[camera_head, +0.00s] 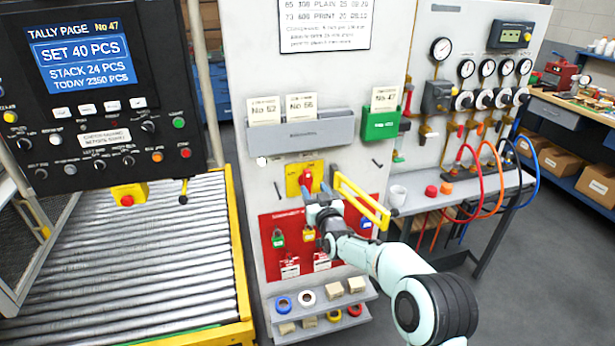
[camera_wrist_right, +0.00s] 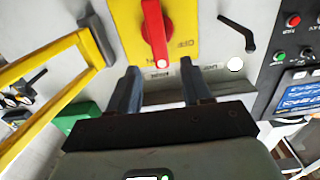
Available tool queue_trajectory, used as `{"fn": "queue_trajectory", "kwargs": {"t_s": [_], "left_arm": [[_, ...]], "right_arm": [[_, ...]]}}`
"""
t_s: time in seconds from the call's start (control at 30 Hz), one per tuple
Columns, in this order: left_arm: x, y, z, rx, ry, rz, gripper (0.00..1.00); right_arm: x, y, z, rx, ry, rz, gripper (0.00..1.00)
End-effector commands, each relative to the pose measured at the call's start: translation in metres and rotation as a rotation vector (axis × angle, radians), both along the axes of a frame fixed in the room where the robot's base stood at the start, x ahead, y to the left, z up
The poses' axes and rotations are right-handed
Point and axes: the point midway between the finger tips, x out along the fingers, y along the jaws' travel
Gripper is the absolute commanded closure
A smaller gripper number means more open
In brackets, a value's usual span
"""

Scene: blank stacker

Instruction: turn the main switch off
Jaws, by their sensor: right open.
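The main switch is a red handle (camera_head: 308,181) on a yellow plate (camera_head: 292,180), fixed to the light grey panel. In the right wrist view the red handle (camera_wrist_right: 154,30) stands lengthwise on the yellow plate (camera_wrist_right: 186,22), with partly readable lettering beside it. My right gripper (camera_head: 317,198) is just below and in front of the switch, partly covering it. In the right wrist view my right gripper (camera_wrist_right: 160,82) is open, and the handle's end lies between and beyond its fingertips. Contact cannot be seen. My left gripper is not in view.
A yellow guard bar (camera_head: 362,203) sticks out right of the switch. A red board (camera_head: 268,232) with padlocks and tags is below, above a small shelf (camera_head: 322,308). A grey card holder (camera_head: 315,133) is above. A black control panel (camera_head: 90,100) and roller conveyor (camera_head: 150,250) stand left.

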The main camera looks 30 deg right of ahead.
Motion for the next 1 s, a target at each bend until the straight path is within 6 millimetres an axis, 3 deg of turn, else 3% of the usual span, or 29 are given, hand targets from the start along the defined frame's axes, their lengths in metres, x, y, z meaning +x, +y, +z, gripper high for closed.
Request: {"fn": "queue_trajectory", "kwargs": {"t_s": [0.1, 0.3, 0.77, 0.9, 1.0], "left_arm": [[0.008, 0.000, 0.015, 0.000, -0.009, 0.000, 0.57], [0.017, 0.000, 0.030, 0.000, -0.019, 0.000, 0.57], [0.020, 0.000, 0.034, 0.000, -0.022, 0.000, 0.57], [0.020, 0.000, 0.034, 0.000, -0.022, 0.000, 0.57], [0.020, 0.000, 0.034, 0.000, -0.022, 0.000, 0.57]], "right_arm": [[0.024, -0.006, 0.004, 0.000, -0.001, -0.001, 0.51], [0.050, -0.012, 0.003, 0.000, 0.000, -0.001, 0.51], [0.059, -0.014, 0.000, 0.001, 0.000, 0.000, 0.51], [0.059, -0.014, 0.000, 0.001, 0.001, 0.000, 0.97], [0.059, -0.014, 0.000, 0.001, 0.000, 0.000, 1.00]]}}
